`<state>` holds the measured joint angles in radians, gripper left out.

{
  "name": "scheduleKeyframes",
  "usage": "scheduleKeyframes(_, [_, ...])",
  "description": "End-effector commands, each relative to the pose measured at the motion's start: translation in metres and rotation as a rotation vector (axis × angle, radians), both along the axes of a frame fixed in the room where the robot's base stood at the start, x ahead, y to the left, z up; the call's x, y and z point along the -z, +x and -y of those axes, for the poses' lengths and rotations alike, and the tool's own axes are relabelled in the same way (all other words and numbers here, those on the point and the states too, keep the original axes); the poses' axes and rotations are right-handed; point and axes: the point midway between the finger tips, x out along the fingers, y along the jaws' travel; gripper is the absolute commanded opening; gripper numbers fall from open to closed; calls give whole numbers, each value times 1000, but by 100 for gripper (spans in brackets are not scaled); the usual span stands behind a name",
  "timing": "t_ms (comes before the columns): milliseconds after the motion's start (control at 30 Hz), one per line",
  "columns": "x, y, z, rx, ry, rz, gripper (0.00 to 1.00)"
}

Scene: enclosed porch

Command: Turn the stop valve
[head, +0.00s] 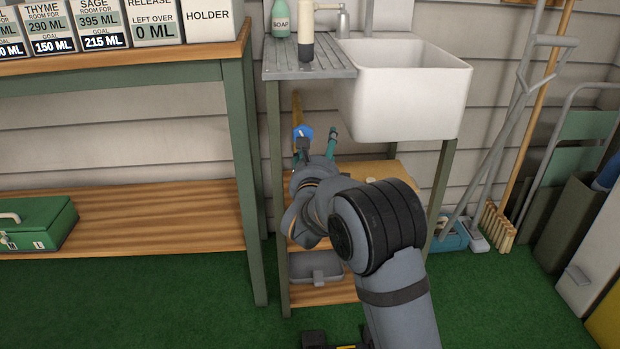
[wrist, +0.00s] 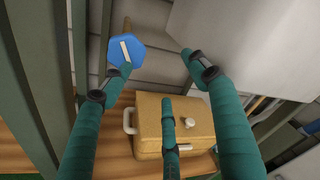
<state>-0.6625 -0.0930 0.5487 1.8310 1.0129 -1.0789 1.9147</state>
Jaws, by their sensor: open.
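The stop valve is a blue, many-sided knob (wrist: 122,48) with a white bar on its face, tilted slightly from upright in the wrist view. In the head view the blue knob (head: 303,132) is under the grey drainboard, left of the sink. My gripper (wrist: 157,65) has teal fingers spread wide and holds nothing. Its left fingertip overlaps the knob's lower edge in the wrist view; I cannot tell whether they touch. The right fingertip is well right of the knob, and a third finger is below. In the head view my gripper (head: 317,139) is under the drainboard.
The white sink (head: 405,88) hangs right of my gripper. Green stand legs (head: 278,200) rise at the left. A yellow box (wrist: 150,112) with a pale handle sits on the shelf below my fingers. A soap bottle (head: 281,20) stands on the drainboard (head: 300,68).

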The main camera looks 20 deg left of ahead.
Motion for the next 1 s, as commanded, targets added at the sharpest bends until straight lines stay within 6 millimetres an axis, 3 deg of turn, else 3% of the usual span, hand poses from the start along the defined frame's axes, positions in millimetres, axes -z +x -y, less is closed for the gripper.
scheduleKeyframes(33, [8, -2, 0, -4, 49, -8, 60])
scheduleKeyframes(600, [3, -39, -5, -114, 552, -145, 60])
scheduleKeyframes(1000, [-7, -66, -8, -189, 742, -207, 60])
